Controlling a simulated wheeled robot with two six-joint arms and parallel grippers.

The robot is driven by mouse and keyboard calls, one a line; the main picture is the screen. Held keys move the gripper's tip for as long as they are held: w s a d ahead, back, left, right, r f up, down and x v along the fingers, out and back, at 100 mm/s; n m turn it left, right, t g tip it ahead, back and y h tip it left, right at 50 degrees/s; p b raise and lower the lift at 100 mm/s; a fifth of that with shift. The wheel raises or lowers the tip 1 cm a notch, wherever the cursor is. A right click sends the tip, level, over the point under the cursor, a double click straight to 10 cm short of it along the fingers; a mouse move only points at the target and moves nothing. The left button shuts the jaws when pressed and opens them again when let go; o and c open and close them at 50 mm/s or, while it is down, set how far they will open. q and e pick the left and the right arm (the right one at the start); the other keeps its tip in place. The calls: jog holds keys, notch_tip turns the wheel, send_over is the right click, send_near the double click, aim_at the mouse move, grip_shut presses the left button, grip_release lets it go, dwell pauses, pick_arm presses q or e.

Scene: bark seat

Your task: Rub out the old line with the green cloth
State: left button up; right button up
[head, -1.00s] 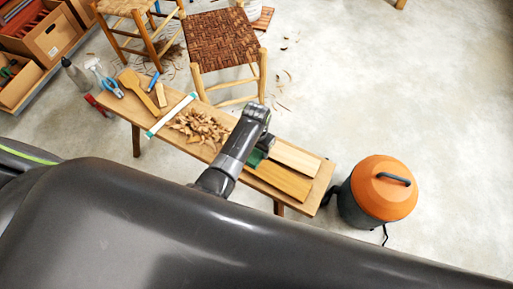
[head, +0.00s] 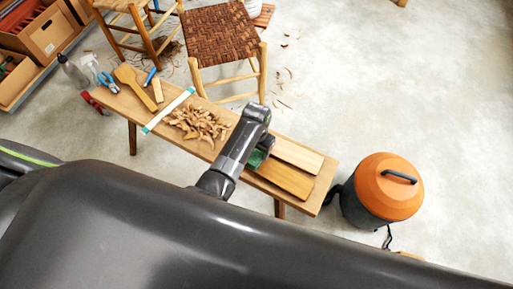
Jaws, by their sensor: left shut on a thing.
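My left arm reaches over the wooden bench, with its wrist bent over near the two boards. My left gripper (head: 264,148) points down and is mostly hidden by its own wrist. It is shut on the green cloth (head: 256,159), of which a small part shows beside the arm, at the left end of the boards. A pale board (head: 298,156) and a more yellow board (head: 286,180) lie side by side on the right part of the bench. I cannot make out the old line from here. My right gripper is not in view.
The bench (head: 222,158) also bears wood shavings (head: 198,122), a white strip with green ends (head: 168,110), a wooden mallet-like tool (head: 133,83) and pliers (head: 108,83). A woven chair (head: 220,35) stands behind. An orange-topped vacuum (head: 388,188) stands right of the bench.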

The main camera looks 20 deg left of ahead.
aim_at(252, 157)
pick_arm(q)
jog(key=shift+f, duration=0.6)
dwell(0.3)
jog(key=shift+s+r+p, duration=0.15)
jog(key=shift+s+p, duration=0.1)
jog(key=shift+p, duration=0.1)
jog(key=shift+s+a+r+p, duration=0.1)
jog(key=shift+s+a+p, duration=0.15)
jog(key=shift+s+p, duration=0.6)
jog(key=shift+s+a+p, duration=0.1)
jog(key=shift+s+p, duration=0.25)
jog(key=shift+p, duration=0.2)
jog(key=shift+w+f, duration=0.1)
jog(key=shift+f, duration=0.1)
